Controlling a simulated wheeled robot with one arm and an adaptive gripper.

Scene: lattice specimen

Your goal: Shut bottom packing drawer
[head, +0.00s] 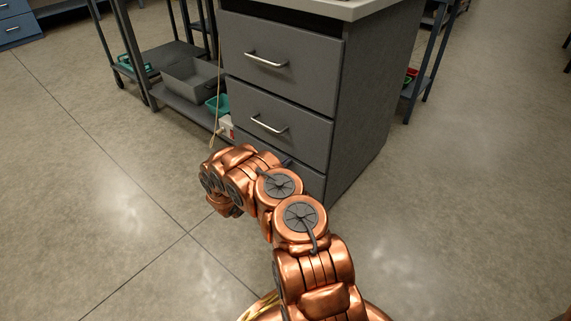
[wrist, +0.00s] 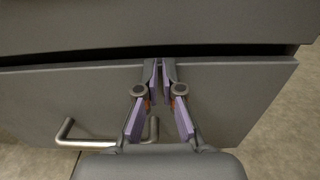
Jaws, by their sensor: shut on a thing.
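The bottom drawer (wrist: 235,95) is grey, and its front fills the middle of the wrist view. A dark gap along its top shows it standing a little open. Its metal bar handle (wrist: 67,132) is at lower left, partly behind my gripper. My gripper (wrist: 162,66) is at the drawer front, right of the handle's middle, its fingertips close together at the upper edge. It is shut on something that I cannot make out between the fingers. In the head view my arm covers most of the bottom drawer (head: 313,186) and hides the gripper.
The grey cabinet (head: 365,110) also has a top drawer (head: 300,45) and a middle drawer (head: 305,110), both with bar handles. A dark shelf rack with a grey bin (head: 195,80) and a teal bin (head: 217,103) stands at left.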

